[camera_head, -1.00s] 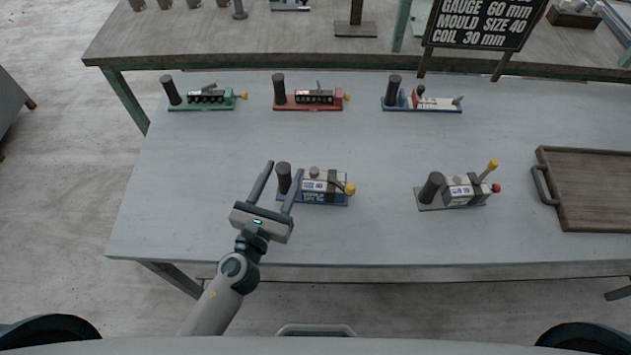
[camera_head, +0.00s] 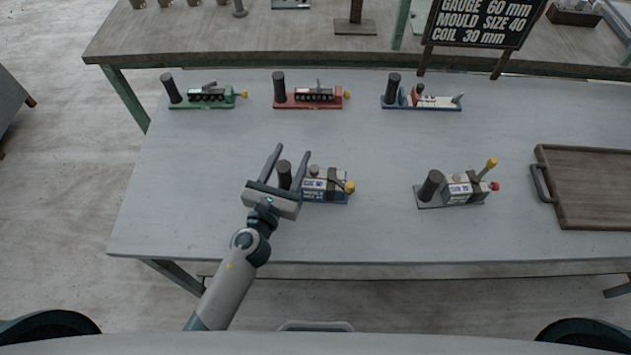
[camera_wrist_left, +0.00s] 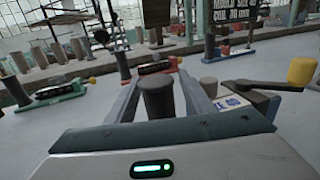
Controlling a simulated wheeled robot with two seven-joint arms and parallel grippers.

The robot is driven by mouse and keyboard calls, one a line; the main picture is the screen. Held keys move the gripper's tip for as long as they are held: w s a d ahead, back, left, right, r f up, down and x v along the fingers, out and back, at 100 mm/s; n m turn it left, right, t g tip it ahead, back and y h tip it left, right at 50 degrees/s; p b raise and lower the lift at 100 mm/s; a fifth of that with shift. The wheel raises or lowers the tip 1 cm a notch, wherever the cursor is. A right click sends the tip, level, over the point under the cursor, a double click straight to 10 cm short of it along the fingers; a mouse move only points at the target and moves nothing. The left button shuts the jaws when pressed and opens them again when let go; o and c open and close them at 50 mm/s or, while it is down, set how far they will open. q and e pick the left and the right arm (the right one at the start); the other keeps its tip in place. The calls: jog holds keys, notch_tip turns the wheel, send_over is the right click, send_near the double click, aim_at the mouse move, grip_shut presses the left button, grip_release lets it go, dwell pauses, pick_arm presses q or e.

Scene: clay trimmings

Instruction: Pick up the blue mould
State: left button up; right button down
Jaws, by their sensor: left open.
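A blue-based mould (camera_head: 327,199) with a white labelled block and a yellow knob stands in the front middle of the table. Its dark upright post (camera_head: 284,175) is at its left end. My left gripper (camera_head: 292,150) is open, its two fingers on either side of that post. In the left wrist view, the post (camera_wrist_left: 156,98) stands between the spread fingers, with no clear grip on it. The mould's label and yellow knob (camera_wrist_left: 302,70) show at the right there. A second blue-based mould (camera_head: 435,109) stands at the back right. My right gripper is out of view.
A green mould (camera_head: 205,105) and a red mould (camera_head: 310,107) stand in the back row. A grey mould (camera_head: 452,202) stands right of the gripper, and a wooden tray (camera_head: 548,172) lies at the right. The table's left front is clear.

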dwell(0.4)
pick_arm(q)
jog(key=c, duration=1.2)
jog(key=shift+r, duration=0.1)
grip_shut()
jog(key=shift+r+p, duration=0.6)
jog(key=shift+r, duration=0.15)
jog(key=s+d+r+p, duration=0.2)
jog(key=s+d+r, duration=0.2)
jog(key=d+r, duration=0.5)
jog(key=shift+s+d+r, duration=0.25)
jog(key=shift+s+d, duration=0.1)
jog(key=shift+d, duration=0.5)
jog(key=shift+a+f, duration=0.1)
